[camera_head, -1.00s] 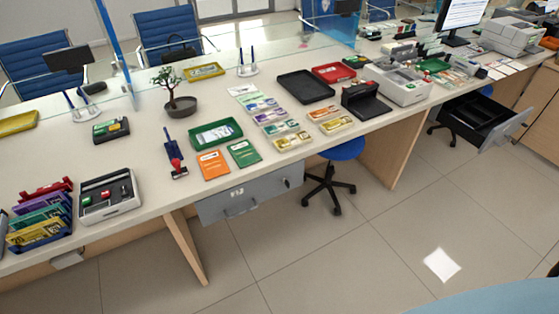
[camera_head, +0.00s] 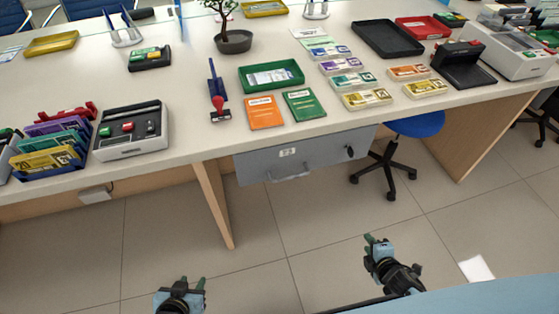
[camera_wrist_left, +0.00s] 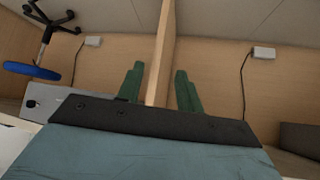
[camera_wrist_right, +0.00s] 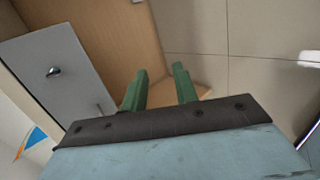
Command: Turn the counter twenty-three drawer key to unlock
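The grey drawer (camera_head: 275,163) with a white label is shut under the counter in the head view. A dark key or lock (camera_head: 350,152) sits at the right of its front; its turn angle is too small to tell. The drawer also shows in the right wrist view (camera_wrist_right: 65,100), with a shiny lock piece (camera_wrist_right: 53,72) on it, and partly in the left wrist view (camera_wrist_left: 60,104). My left gripper (camera_head: 192,284) is open and empty, low and left of the drawer. My right gripper (camera_head: 375,243) is open and empty, below and right of the lock, apart from it.
The counter (camera_head: 330,128) above holds trays, cards and a stamp. A wooden support panel (camera_head: 213,200) stands left of the drawer. A blue stool (camera_head: 415,125) stands right of it. The floor before the drawer is clear.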

